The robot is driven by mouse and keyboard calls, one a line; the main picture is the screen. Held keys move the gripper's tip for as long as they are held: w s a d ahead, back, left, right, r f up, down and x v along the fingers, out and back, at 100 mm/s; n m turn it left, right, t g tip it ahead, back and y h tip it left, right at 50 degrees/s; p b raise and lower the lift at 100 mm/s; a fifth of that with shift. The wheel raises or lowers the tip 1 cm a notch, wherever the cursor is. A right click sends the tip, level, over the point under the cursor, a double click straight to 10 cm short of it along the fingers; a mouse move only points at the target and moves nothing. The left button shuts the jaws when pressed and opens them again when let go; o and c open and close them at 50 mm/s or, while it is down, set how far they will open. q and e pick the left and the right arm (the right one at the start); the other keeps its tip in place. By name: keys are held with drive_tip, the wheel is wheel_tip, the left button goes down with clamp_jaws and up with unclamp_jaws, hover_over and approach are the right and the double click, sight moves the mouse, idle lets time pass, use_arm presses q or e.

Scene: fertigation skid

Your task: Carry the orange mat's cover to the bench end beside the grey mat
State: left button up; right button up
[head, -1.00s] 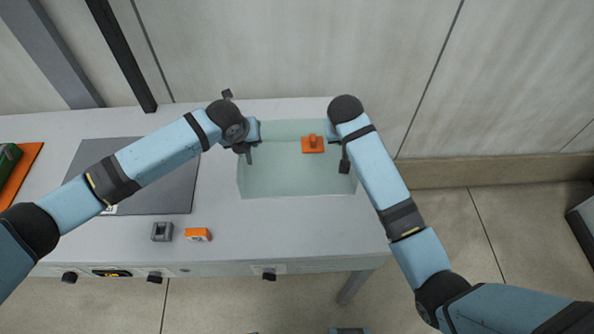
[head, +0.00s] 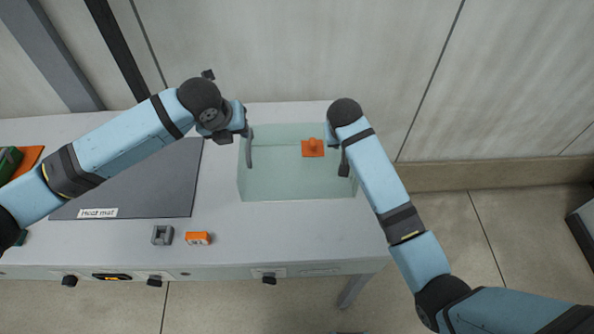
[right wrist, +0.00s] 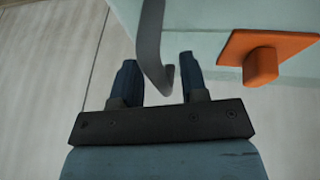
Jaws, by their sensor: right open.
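The cover (head: 290,187) is a clear greenish box on the bench end, to the right of the grey mat (head: 150,180). It has a grey hooked handle on each side. An orange plate with a knob (head: 313,148) shows at the cover; I cannot tell if it is on it or inside. My left gripper (head: 236,132) is close beside the left handle (head: 250,150); its jaws are too small to judge. My right gripper (right wrist: 158,82) is open, with the right handle (right wrist: 150,45) between or just in front of its fingers. The orange mat (head: 35,153) is at the far left, partly hidden by my left arm.
A dark green object (head: 9,162) is at the orange mat. A small grey block (head: 162,235) and a small orange block (head: 198,238) lie near the bench's front edge. Black knobs line the front panel.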

drive_tip(key=shift+s+a+r, duration=0.1)
drive_tip(key=shift+s+r, duration=0.05)
drive_tip(key=shift+r, duration=0.25)
use_arm(q)
drive_tip(key=shift+s+a+r, duration=0.1)
drive_tip(key=shift+s+r, duration=0.15)
drive_tip(key=shift+r, duration=0.4)
use_arm(e)
drive_tip(key=v, duration=1.1)
drive_tip(key=shift+s, duration=0.1)
